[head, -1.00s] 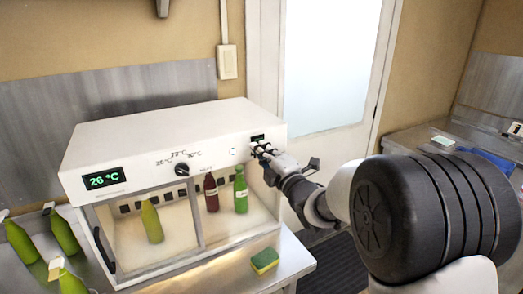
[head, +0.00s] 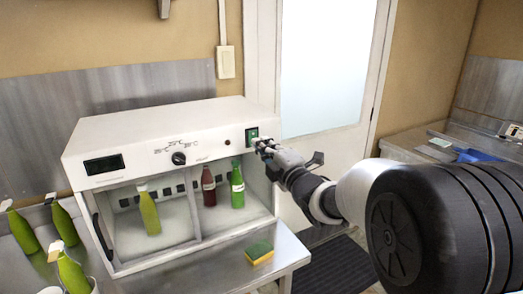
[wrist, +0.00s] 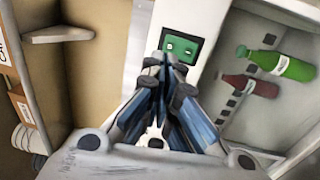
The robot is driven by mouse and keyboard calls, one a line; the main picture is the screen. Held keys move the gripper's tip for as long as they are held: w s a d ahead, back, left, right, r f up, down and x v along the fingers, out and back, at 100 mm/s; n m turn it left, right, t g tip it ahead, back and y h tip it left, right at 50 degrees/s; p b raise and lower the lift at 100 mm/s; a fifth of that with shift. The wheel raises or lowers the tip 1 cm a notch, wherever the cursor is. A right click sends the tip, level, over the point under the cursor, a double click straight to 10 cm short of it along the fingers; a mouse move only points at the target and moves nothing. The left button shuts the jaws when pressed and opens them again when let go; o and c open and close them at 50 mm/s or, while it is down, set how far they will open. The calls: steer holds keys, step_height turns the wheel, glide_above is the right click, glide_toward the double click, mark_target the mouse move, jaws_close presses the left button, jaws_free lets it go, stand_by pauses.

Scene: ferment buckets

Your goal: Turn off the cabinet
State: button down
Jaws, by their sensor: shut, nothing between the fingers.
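The white cabinet (head: 214,133) stands on a metal table. Its display (head: 104,165) on the left is dark, and its inside is unlit. A knob (head: 178,158) sits mid-panel under temperature marks. A green switch (head: 252,133) in a dark frame is at the panel's right end; it also shows in the wrist view (wrist: 181,46). My gripper (head: 262,144) is shut and empty, with its fingertips just below the switch in the head view. In the wrist view the fingertips (wrist: 164,62) overlap the switch's lower edge; I cannot tell whether they touch it.
Inside the cabinet stand a yellow-green bottle (head: 149,212), a dark red bottle (head: 208,187) and a green bottle (head: 237,186). A sponge (head: 259,252) lies on the table in front. More green bottles (head: 62,226) stand at the left. A door (head: 325,80) is behind.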

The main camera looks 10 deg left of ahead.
steer(key=s+d+r, duration=0.1)
steer(key=s+d, duration=0.3)
steer(key=s, duration=0.2)
steer(key=shift+s+d+p, duration=0.2)
steer(key=shift+d+p, duration=0.05)
steer(key=shift+p, duration=0.2)
steer(key=shift+d+r, duration=0.1)
steer(key=shift+r, duration=0.05)
